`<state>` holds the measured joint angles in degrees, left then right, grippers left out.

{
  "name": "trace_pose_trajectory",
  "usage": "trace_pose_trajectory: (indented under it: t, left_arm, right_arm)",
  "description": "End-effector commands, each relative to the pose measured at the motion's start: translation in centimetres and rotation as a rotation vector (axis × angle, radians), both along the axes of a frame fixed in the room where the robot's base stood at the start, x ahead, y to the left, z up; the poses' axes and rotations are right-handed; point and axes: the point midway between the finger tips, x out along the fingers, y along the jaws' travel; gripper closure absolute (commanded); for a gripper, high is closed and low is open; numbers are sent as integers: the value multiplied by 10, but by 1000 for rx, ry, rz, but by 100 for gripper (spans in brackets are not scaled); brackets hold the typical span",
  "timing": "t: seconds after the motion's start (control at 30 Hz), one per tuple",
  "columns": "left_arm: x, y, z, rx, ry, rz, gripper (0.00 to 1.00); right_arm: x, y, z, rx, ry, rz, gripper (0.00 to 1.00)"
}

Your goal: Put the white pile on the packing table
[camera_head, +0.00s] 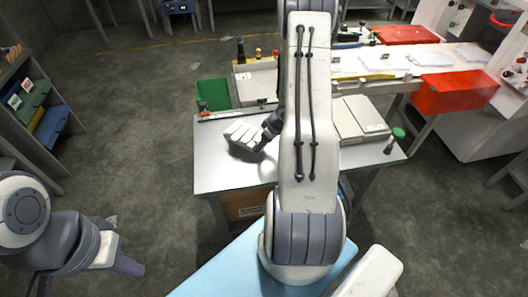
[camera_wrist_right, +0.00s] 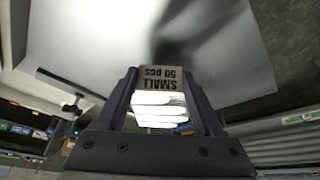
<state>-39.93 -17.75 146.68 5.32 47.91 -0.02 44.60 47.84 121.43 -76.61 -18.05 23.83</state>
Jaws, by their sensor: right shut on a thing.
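The white pile (camera_head: 242,135), several stacked white packs, is at the left half of a grey metal-topped table (camera_head: 218,180). In the right wrist view the pile (camera_wrist_right: 160,108) shows a label reading "SMALL 50 pcs". My right gripper (camera_head: 268,130) is shut on the pile; in the wrist view its two fingers (camera_wrist_right: 162,98) press on both sides. A dark shadow lies by the pile; I cannot tell whether it touches the tabletop. My left gripper (camera_head: 122,262) is low at the left, away from the table, its jaw opening unclear.
A scale-like beige box (camera_head: 360,118) and a green-topped stamp (camera_head: 395,138) stand at the table's right. A green bin (camera_head: 213,94) is behind its left corner. Behind runs a long bench with red bins (camera_head: 455,92). The table's front left is bare.

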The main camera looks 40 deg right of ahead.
Motion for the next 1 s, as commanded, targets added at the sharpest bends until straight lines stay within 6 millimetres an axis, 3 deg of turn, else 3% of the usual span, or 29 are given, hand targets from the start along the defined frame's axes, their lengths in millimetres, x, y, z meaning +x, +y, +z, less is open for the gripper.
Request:
trace_pose_trajectory:
  t: [0.3, 0.7, 0.73, 0.8, 1.0]
  left_arm:
    - [0, 0, -20, 0, 0, 0, 100]
    - [0, 0, -21, 0, 0, 0, 100]
    - [0, 0, -21, 0, 0, 0, 100]
    - [0, 0, -20, 0, 0, 0, 100]
    - [0, 0, -20, 0, 0, 0, 100]
  right_arm:
    - [2, 1, -40, 1, 1, -1, 100]
    - [2, 1, -44, 0, 0, -1, 100]
    - [1, 1, -44, 0, 0, -1, 27]
    - [1, 0, -43, 0, 0, -1, 0]
    - [2, 0, -43, 0, 0, -1, 0]
